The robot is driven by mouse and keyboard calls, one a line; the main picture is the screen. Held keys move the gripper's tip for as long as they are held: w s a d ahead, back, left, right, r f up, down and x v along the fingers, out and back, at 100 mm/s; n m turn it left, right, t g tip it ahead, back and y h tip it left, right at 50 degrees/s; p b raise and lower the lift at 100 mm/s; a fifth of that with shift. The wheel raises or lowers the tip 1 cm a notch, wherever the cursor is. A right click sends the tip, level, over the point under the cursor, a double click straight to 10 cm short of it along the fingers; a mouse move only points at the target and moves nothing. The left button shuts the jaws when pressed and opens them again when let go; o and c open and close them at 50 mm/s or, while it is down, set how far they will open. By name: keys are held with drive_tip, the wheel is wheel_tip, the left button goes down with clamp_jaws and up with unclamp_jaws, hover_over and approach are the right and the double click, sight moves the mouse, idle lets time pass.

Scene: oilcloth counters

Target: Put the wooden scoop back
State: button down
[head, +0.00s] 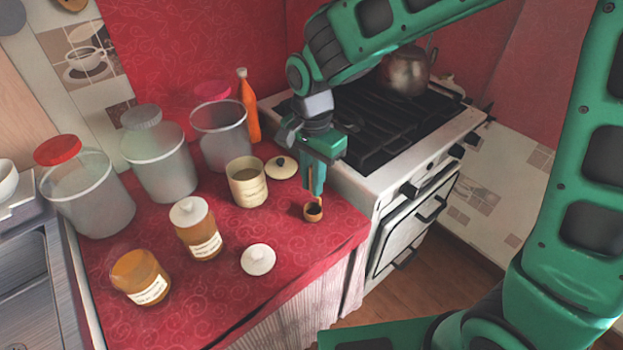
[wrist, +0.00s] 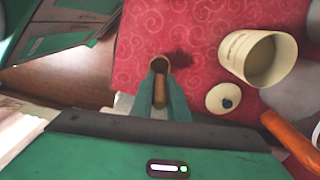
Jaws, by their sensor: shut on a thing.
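The wooden scoop (head: 313,212) hangs below my gripper (head: 314,186), its round bowl down, over the right front part of the red counter. In the wrist view my gripper (wrist: 160,85) is shut on the scoop's handle, and the bowl of the scoop (wrist: 160,63) shows beyond the fingertips. A shadow lies beside the bowl; I cannot tell the exact gap to the cloth. An open cream canister (head: 247,185) with a label stands left of the scoop; it also shows in the wrist view (wrist: 257,55).
An amber jar with a white lid (head: 196,228), an uncovered amber jar (head: 140,278) and a loose white lid (head: 258,260) stand to the left. Several large clear canisters (head: 160,172) and an orange bottle (head: 249,106) line the back. The stove (head: 380,135) adjoins at right.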

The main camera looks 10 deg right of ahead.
drive_tip(key=c, duration=1.7)
unclamp_jaws()
drive_tip(key=shift+f, duration=0.1)
wheel_tip(320, 180, up, 12)
drive_tip(key=shift+r, duration=0.15)
